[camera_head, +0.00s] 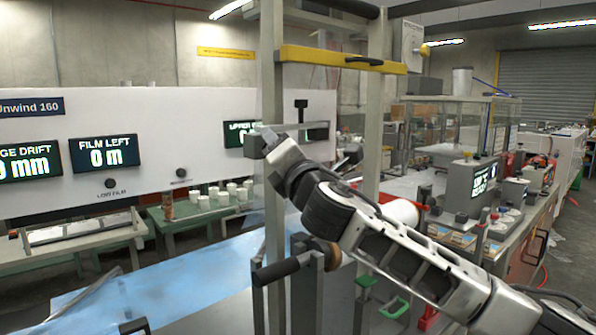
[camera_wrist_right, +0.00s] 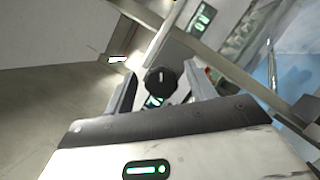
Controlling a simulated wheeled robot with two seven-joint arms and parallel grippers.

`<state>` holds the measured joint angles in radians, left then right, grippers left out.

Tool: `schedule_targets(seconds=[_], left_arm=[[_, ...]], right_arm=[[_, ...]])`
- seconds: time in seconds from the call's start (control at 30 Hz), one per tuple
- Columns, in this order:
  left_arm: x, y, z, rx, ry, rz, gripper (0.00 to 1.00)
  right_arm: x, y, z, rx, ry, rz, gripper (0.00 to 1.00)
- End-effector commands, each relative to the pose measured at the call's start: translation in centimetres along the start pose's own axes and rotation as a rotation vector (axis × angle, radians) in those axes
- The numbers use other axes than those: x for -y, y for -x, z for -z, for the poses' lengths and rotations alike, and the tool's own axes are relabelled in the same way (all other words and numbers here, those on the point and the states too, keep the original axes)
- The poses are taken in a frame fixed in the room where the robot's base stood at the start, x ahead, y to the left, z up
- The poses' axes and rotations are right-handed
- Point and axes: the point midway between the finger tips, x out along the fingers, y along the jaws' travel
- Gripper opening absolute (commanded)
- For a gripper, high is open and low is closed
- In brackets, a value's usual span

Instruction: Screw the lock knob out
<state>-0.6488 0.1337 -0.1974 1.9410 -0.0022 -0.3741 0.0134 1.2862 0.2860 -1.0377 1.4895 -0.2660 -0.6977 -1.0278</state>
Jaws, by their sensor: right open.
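In the right wrist view a round black knob (camera_wrist_right: 160,81) shows in the gap between the two fingers of my right gripper (camera_wrist_right: 161,86). The fingers are spread, and a gap shows on both sides of the knob. I cannot tell how deep the knob lies between them. In the head view my right gripper (camera_head: 262,138) is in front of the upright frame post, by the white panel. A black T-shaped knob (camera_head: 301,105) stands just above and right of it; I cannot tell whether it is the same knob. My left gripper is not in view.
The white panel (camera_head: 190,130) carries displays and small black knobs (camera_head: 110,183). A yellow crossbar (camera_head: 335,58) spans the posts above my right arm. A crank handle (camera_head: 275,271) sits below. Blue film (camera_head: 190,270) lies at lower left. Cups stand on a green table (camera_head: 170,224).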

Motion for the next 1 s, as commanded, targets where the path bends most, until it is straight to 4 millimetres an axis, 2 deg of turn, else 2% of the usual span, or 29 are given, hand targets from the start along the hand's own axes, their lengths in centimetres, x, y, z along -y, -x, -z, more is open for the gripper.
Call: schedule_targets(seconds=[0.6, 0.8, 1.0], left_arm=[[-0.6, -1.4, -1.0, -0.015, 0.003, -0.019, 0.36], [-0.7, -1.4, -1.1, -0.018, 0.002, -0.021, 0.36], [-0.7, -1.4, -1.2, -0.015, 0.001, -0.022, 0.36]], right_arm=[[0.1, 12.8, 0.1, 0.000, 0.001, -0.003, 0.55], [0.0, 14.7, 0.0, 0.001, 0.001, -0.002, 0.55], [-0.1, 15.0, -0.1, 0.001, 0.002, -0.002, 0.55]])
